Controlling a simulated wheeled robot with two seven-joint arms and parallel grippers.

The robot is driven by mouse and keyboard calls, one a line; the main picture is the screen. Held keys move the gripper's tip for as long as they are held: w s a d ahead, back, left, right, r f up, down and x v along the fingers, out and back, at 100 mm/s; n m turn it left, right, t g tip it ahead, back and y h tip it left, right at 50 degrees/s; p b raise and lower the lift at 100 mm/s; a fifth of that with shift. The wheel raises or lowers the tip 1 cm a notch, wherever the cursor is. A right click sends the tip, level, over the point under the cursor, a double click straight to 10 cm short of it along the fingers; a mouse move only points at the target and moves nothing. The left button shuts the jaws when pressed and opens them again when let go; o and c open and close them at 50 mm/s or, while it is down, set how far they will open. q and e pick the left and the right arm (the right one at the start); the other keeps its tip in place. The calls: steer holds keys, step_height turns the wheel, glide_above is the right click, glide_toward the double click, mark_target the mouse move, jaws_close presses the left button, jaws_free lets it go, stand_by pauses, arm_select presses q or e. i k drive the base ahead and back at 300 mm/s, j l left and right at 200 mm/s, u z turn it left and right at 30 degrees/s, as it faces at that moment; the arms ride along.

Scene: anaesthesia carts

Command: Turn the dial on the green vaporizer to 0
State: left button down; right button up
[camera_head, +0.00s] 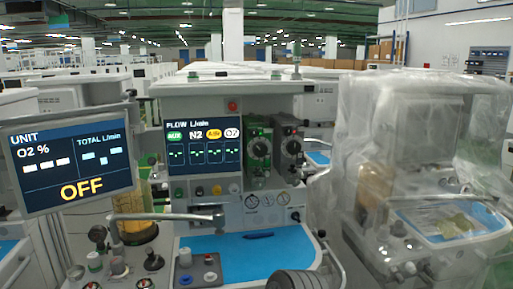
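The green vaporizer (258,174) is mounted on the front of the middle anaesthesia cart, right of the flow screen. Its round dark dial (260,149) faces me; the dial marks are too small to read, so I cannot tell its setting. A second, darker vaporizer (292,168) with a similar round dial sits close beside it on the right.
The flow screen (204,147) stands left of the vaporizers. Small gauges (267,201) sit below them, above a blue work surface (240,253) holding a dark pen-like object (258,235). An "OFF" monitor (68,164) stands left; a plastic-covered cart (415,150) stands right. Dark ridged shapes (295,280) show at the bottom.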

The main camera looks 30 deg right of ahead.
mark_target(260, 149)
steer(key=z, duration=1.25)
steer(key=i+l, duration=0.1)
steer(key=l, duration=1.8)
